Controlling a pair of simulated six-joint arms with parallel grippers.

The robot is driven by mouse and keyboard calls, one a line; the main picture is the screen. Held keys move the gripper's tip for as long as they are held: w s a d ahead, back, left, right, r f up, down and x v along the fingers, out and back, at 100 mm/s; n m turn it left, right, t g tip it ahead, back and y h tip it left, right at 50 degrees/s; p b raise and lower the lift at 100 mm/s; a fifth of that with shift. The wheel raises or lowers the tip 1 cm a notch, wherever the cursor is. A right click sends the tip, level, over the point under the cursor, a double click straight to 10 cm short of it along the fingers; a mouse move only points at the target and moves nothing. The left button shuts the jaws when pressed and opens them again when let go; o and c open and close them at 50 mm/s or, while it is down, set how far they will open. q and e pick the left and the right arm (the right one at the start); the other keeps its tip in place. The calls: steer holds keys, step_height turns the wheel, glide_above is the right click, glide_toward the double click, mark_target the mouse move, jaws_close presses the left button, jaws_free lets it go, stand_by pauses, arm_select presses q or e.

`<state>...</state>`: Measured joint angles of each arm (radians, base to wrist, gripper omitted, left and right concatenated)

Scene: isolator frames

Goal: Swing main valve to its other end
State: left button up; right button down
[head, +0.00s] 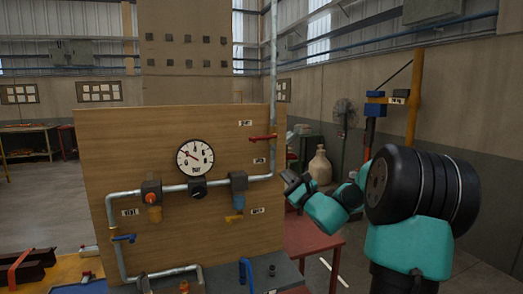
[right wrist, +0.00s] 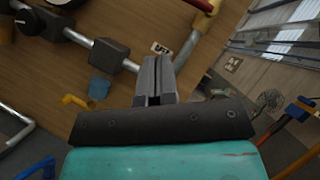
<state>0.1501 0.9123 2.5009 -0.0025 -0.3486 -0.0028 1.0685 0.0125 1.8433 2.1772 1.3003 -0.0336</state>
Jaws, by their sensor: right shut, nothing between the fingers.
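The wooden panel (head: 120,165) carries a pipe run with several valves. A red lever (head: 262,137) lies roughly level on the right vertical pipe; its end shows at the top of the right wrist view (right wrist: 204,5). A yellow lever (head: 234,217) hangs under the blue fitting, and a blue lever (head: 124,238) sits on the left pipe. The labels are too small to tell surely which valve is main. My right gripper (head: 288,179) is shut and empty, just right of the panel's edge, below the red lever; its closed fingers (right wrist: 154,78) show in the right wrist view.
A round gauge (head: 195,158) sits above the black regulator (head: 197,188). An orange-capped fitting (head: 152,196) is left of it. A red table (head: 315,238) with a jug (head: 320,167) stands behind my right arm. Another blue lever (head: 246,270) is low at front.

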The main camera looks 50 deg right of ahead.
steer(key=shift+s+d, duration=0.1)
steer(key=shift+s, duration=0.1)
glide_toward(264, 138)
steer(key=w+a+f, duration=0.1)
steer(key=w, duration=0.4)
steer(key=shift+w+a+r, duration=0.4)
steer(key=shift+a+r, duration=0.1)
steer(key=shift+r, duration=0.2)
steer(key=shift+w+a+r, duration=0.35)
steer(key=shift+a+r, duration=0.15)
steer(key=shift+r, duration=0.15)
